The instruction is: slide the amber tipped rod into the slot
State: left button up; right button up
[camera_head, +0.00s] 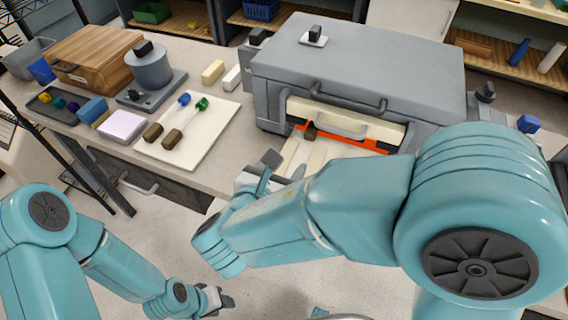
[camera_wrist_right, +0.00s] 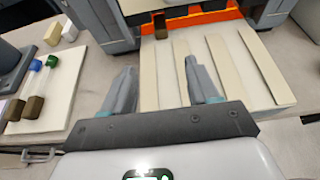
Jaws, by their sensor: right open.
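A grey furnace-like box (camera_head: 360,70) has an orange-edged slot (camera_head: 345,133) low in its front. A brown block-shaped end (camera_head: 311,131) stands at the slot's left part and shows in the right wrist view (camera_wrist_right: 160,27); no amber tip is visible there. Two rods, blue-tipped (camera_head: 184,99) and green-tipped (camera_head: 201,104), lie on a white board with brown ends.
The white board (camera_head: 215,140) lies left of the box. Behind it are a grey cylinder on a base (camera_head: 150,72), a wooden box (camera_head: 92,57) and small blocks. A handle bar (camera_head: 348,96) juts from the box front. The table edge is close to my right arm.

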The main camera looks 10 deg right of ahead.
aim_at(309, 135)
jog(key=shift+d, duration=0.1)
jog(key=shift+w+d+f, duration=0.1)
jog(key=shift+d, duration=0.05)
jog(key=p+x, duration=0.1)
jog(key=x, duration=1.4)
jog(key=shift+w+d+f, duration=0.15)
jog(key=shift+w, duration=0.2)
grip_shut()
